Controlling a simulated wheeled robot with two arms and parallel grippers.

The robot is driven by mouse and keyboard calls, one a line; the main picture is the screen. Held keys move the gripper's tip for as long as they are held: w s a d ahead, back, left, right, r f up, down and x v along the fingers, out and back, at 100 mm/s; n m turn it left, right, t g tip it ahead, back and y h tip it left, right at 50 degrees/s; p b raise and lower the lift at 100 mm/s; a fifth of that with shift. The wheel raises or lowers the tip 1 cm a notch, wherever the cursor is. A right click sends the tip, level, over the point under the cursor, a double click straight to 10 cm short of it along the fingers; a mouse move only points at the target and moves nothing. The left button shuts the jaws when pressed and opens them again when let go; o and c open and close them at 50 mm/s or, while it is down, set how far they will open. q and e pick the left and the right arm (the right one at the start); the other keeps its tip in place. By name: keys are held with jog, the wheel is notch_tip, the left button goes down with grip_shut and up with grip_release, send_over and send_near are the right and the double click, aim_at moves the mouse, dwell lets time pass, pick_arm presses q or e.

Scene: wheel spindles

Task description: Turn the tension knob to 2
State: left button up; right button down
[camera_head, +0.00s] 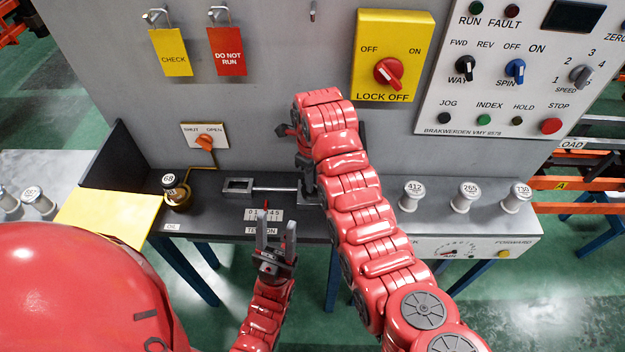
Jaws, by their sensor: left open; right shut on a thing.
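The tension scale (264,214) is a small white numbered plate on the front of the dark bench, with a label reading TENSION (260,230) below it. A thin red pointer (266,203) stands at the scale; the knob itself is largely hidden and I cannot read its setting. My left gripper (277,222) is open and empty, its two fingers pointing up in front of the scale and partly covering it. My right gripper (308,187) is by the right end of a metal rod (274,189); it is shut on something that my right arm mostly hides.
White spools (411,196) stand at the right. A yellow lock-off switch (388,56), a control panel (520,70) and a shut/open switch (205,141) are on the grey wall.

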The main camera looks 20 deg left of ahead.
dwell(0.4)
jog(key=c, duration=0.8)
grip_release()
jog(key=shift+c, duration=0.2)
notch_tip(320, 180, up, 8)
jog(key=p, duration=0.7)
jog(key=shift+f, duration=0.2)
notch_tip(320, 180, up, 4)
jog(key=shift+r+p, duration=0.2)
jog(key=shift+p, duration=0.45)
